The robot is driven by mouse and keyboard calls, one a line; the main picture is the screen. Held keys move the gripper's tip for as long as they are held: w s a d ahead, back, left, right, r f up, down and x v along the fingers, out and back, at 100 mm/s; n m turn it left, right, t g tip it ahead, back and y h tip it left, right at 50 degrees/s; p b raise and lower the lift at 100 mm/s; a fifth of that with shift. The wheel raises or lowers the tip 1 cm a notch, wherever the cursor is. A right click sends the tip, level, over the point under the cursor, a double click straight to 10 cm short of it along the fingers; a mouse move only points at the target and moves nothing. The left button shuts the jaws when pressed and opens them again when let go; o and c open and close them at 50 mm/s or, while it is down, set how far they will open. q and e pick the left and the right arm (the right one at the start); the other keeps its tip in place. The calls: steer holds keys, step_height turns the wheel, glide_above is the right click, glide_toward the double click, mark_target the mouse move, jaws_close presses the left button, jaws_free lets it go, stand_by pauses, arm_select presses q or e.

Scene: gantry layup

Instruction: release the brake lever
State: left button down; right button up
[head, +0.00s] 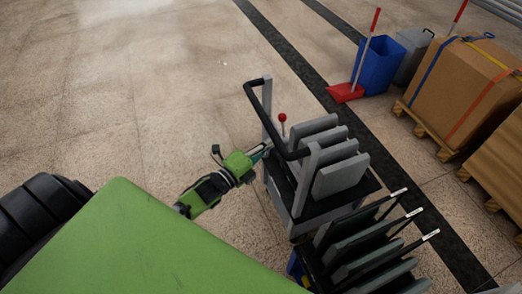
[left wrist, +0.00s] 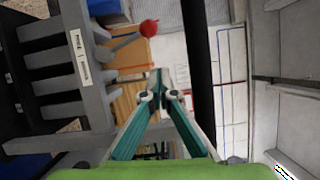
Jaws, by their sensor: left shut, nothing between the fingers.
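The brake lever (head: 282,121) is a thin stick with a red ball knob, standing up on the cart (head: 298,195) beside the grey upright panels. In the left wrist view the lever's red knob (left wrist: 149,28) is above and slightly left of the fingertips, with its grey rod running down to the left. My left gripper (head: 266,149) is at the cart's left side, next to the black push handle (head: 270,123). Its teal fingers (left wrist: 158,82) are shut with nothing between them, apart from the lever. My right gripper is not in view.
The black handle bar (left wrist: 197,70) passes right of the fingers in the wrist view. Grey panels (head: 340,176) stand on the cart; a rack of dark panels (head: 370,250) is in front. Boxes on pallets (head: 462,85) and a blue bin (head: 379,65) stand right.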

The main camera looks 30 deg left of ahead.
arm_select(q)
steer(key=v, duration=0.5)
steer(key=shift+s+a, duration=0.15)
steer(key=shift+s, duration=0.25)
steer(key=s+a+f+n+g+y, duration=0.1)
steer(key=s+f+n+g, duration=0.3)
steer(key=f, duration=0.6)
steer(key=s+f+n+g+y, duration=0.1)
steer(key=s+f+n+y, duration=0.3)
steer(key=f, duration=0.7)
steer(key=s+a+f+n+g+h, duration=0.1)
steer(key=s+f+n+g, duration=0.2)
steer(key=s+f, duration=0.5)
steer(key=s+d+f+n+g, duration=0.3)
steer(key=s+f, duration=0.5)
steer(key=s, duration=0.5)
steer(key=s+d+f+n+g, duration=0.3)
steer(key=s+f+n+g, duration=0.2)
steer(key=s+f, duration=0.4)
steer(key=s, duration=0.4)
steer(key=shift+n+g+y, duration=0.3)
steer(key=shift+g+y, duration=0.1)
